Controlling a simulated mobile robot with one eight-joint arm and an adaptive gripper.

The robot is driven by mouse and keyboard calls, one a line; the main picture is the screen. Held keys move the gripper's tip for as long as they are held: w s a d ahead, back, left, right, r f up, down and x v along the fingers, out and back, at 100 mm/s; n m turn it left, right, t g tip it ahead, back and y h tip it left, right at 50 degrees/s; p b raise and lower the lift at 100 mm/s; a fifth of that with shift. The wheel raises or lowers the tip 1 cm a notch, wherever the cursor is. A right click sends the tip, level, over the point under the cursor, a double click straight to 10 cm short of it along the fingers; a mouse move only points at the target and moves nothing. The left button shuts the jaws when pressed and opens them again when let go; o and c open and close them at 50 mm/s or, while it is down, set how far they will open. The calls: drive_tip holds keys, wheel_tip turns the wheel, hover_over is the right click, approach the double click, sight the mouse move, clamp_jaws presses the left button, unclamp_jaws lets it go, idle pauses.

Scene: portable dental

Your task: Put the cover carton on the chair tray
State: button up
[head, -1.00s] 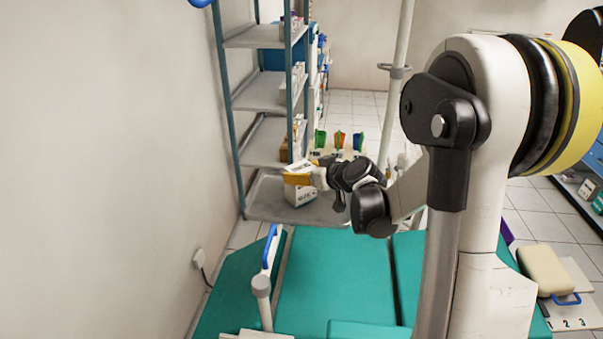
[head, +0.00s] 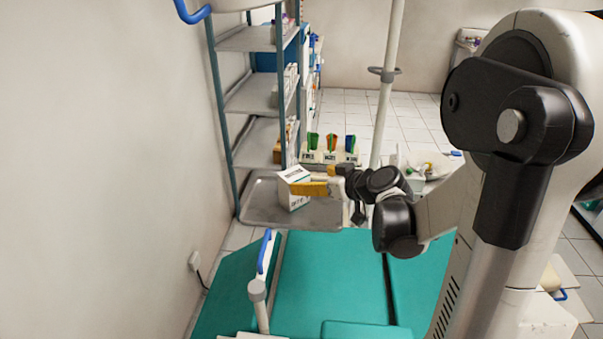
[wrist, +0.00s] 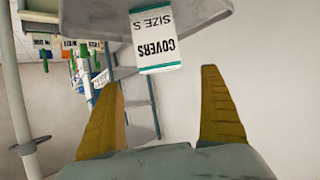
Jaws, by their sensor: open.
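The cover carton (head: 292,193), white with a green edge, stands on the grey metal chair tray (head: 258,207), slightly turned. My gripper (head: 302,189), with yellow fingers, is to its right in the head view, overlapping the carton's right side there. In the wrist view, which is upside down, the carton (wrist: 157,42) reads "COVERS SIZE S" and sits past my fingertips (wrist: 162,75). The fingers are wide apart with nothing between them. The tray (wrist: 90,17) shows behind the carton. The carton's underside is hidden.
A shelf rack (head: 262,88) stands behind the tray along the left wall. Bins with coloured items (head: 330,150) are beyond the tray. A pale pole (head: 385,100) rises right of them. The green chair (head: 325,275) fills the foreground, with a blue-handled arm (head: 258,290).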

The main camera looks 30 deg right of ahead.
drive_tip(key=s+a+r+g, duration=0.3)
drive_tip(key=s+a+g, duration=0.1)
drive_tip(key=s+a, duration=0.75)
drive_tip(key=s+a+m+g+h, duration=0.1)
drive_tip(key=s+a, duration=0.3)
drive_tip(key=s, duration=0.6)
drive_tip(key=shift+s+m+g+h, duration=0.15)
drive_tip(key=shift+m+g+h, duration=0.15)
drive_tip(key=shift+m+h, duration=0.35)
drive_tip(key=shift+a+f, duration=0.1)
